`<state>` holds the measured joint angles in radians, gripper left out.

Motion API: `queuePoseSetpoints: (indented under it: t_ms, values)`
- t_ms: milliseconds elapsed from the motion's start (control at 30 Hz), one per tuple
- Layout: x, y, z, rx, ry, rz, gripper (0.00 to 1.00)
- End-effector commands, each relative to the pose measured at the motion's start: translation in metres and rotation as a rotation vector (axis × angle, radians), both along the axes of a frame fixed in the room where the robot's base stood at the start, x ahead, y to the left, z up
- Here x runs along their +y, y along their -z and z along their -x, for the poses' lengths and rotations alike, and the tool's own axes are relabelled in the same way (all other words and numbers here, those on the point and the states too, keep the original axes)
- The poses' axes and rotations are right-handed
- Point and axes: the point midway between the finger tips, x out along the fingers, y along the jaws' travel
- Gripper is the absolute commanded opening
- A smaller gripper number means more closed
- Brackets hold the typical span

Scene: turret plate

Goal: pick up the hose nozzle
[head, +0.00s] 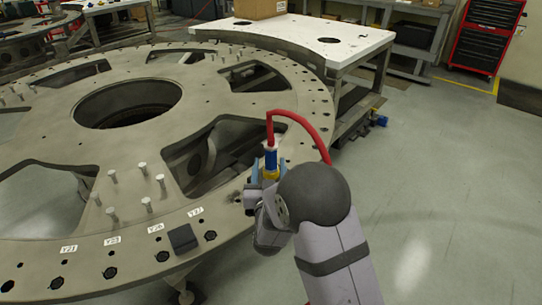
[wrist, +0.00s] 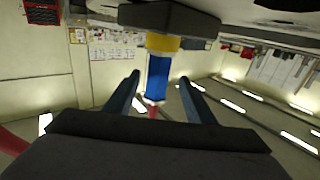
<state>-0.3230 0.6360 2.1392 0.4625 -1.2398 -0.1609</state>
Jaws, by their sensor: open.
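The hose nozzle (head: 270,159) is blue with a yellow band at its lower end, and a red hose (head: 300,121) rises from its top. It stands upright at the turret plate's near right rim. In the wrist view the nozzle (wrist: 157,76) appears between the two blue fingers of my open gripper (wrist: 158,84), with a visible gap on each side. In the head view my gripper (head: 267,173) is at the nozzle's height, and its wrist hides part of the rim below.
The large grey turret plate (head: 60,125) has wide openings, bolt holes and several upright pins (head: 143,169). A small dark block (head: 183,238) sits on its near rim. A white-topped table (head: 345,42) with a cardboard box (head: 260,8) stands behind. Open floor (head: 450,180) lies right.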

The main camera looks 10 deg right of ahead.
Motion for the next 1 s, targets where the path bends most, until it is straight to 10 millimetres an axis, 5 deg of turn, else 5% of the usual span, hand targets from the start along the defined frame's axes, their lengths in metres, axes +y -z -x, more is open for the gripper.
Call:
queuePoseSetpoints:
  t_ms: [300,667,867,1000]
  values:
    - [-0.008,0.000,-0.035,0.000,0.002,0.000,0.50]
    - [-0.008,0.001,-0.041,0.000,0.000,0.000,0.50]
    - [-0.008,0.001,-0.041,0.000,0.001,0.000,0.04]
    - [-0.008,0.000,-0.041,-0.003,0.001,-0.001,0.00]
